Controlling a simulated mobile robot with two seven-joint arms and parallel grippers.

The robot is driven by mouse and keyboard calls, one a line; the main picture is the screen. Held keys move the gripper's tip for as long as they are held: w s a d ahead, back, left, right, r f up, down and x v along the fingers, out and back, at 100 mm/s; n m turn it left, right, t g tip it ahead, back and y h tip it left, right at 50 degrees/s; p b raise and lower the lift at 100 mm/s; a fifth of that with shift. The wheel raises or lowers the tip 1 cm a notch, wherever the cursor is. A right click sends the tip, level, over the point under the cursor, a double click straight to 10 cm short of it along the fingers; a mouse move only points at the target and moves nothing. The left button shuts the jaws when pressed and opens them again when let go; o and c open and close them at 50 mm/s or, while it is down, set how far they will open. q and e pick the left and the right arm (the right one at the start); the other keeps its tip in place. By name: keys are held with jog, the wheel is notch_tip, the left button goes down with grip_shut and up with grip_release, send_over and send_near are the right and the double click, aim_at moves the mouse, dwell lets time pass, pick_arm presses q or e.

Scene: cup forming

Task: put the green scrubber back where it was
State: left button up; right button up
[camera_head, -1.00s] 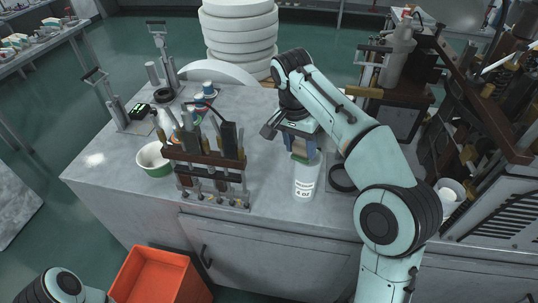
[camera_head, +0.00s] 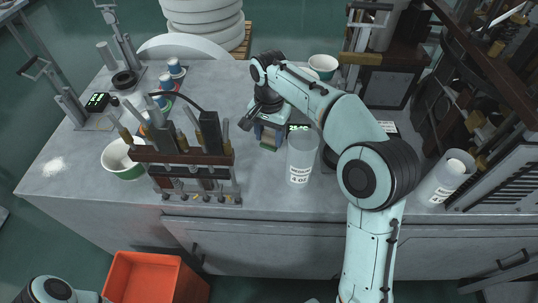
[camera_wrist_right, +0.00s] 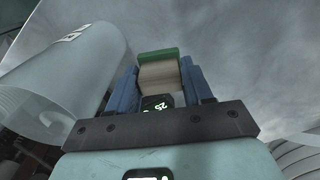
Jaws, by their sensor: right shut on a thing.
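The green scrubber (camera_wrist_right: 158,54), a pale block with a green face, is between the blue fingers of my right gripper (camera_wrist_right: 160,85) in the right wrist view. In the head view my right gripper (camera_head: 268,133) is shut on the scrubber (camera_head: 268,145), just left of and slightly behind the translucent cylinder (camera_head: 300,165). I cannot tell whether the scrubber touches the counter. In the right wrist view the cylinder (camera_wrist_right: 65,80) stands close by on the left. My left gripper is out of view; only part of that arm shows at bottom left.
A tool rack (camera_head: 185,158) stands left of my right gripper on the grey counter (camera_head: 260,195). A green-and-white bowl (camera_head: 121,160) is at its left. A white cup (camera_head: 322,66) stands behind my right arm. An orange crate (camera_head: 155,278) is below the counter's front.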

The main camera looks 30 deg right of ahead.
aim_at(268, 133)
notch_tip(268, 133, down, 3)
jog(key=shift+w+r, duration=0.1)
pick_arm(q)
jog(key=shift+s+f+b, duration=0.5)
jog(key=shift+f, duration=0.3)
pick_arm(e)
jog(key=shift+f, duration=2.35)
jog(key=o, duration=0.9)
jog(key=shift+o, duration=0.2)
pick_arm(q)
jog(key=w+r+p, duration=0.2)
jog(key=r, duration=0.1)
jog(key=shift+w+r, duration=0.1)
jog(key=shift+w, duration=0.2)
pick_arm(e)
notch_tip(268, 133, up, 12)
jog(key=shift+r, duration=0.1)
jog(key=shift+a, duration=0.1)
